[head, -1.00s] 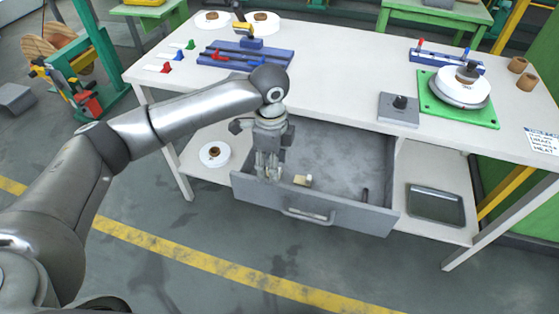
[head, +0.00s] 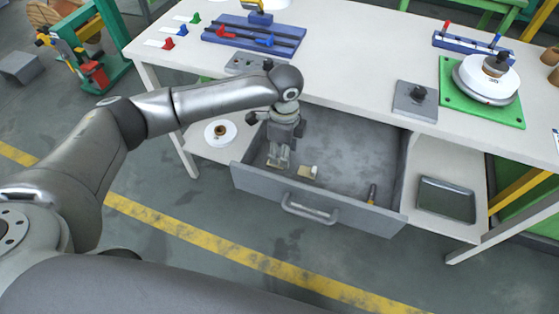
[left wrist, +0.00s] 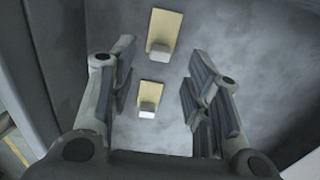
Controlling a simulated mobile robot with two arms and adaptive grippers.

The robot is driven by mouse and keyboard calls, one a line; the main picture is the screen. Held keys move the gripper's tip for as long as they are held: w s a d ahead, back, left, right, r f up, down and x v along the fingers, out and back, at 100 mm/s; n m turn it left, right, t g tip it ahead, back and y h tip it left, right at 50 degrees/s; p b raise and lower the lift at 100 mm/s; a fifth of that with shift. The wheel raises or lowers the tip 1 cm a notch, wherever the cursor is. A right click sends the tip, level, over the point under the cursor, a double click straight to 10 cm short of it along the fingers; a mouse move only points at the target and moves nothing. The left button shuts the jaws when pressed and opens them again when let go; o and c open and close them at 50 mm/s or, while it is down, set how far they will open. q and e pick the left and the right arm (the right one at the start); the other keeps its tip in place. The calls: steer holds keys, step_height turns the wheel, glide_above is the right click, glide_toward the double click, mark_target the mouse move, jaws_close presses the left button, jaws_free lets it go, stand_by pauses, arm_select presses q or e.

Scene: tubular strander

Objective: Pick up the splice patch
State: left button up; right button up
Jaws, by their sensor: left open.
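Two small tan splice patches, each with a pale block at one end, lie on the floor of the open grey drawer (head: 345,150). In the left wrist view the nearer patch (left wrist: 151,97) lies between my fingers, and the other patch (left wrist: 166,28) lies beyond the fingertips. My left gripper (head: 279,162) points down into the drawer's left part, open and empty; its fingers also show in the left wrist view (left wrist: 160,90). In the head view one patch (head: 309,172) lies just right of the gripper; the other is mostly hidden by it. My right gripper is out of view.
The drawer's front panel with its handle (head: 308,210) is close to the gripper. An orange-and-black item (head: 372,194) lies at the drawer's right. The white bench top (head: 350,75) overhangs the drawer. A dark tray (head: 446,200) sits on the lower shelf.

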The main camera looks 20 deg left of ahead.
arm_select(q)
step_height(320, 180, down, 4)
steer(key=shift+r, duration=0.2)
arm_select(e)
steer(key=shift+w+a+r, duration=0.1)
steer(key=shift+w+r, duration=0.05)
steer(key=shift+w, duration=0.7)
arm_select(q)
steer(key=c, duration=0.8)
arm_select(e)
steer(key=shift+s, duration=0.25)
arm_select(q)
steer(key=shift+r, duration=0.1)
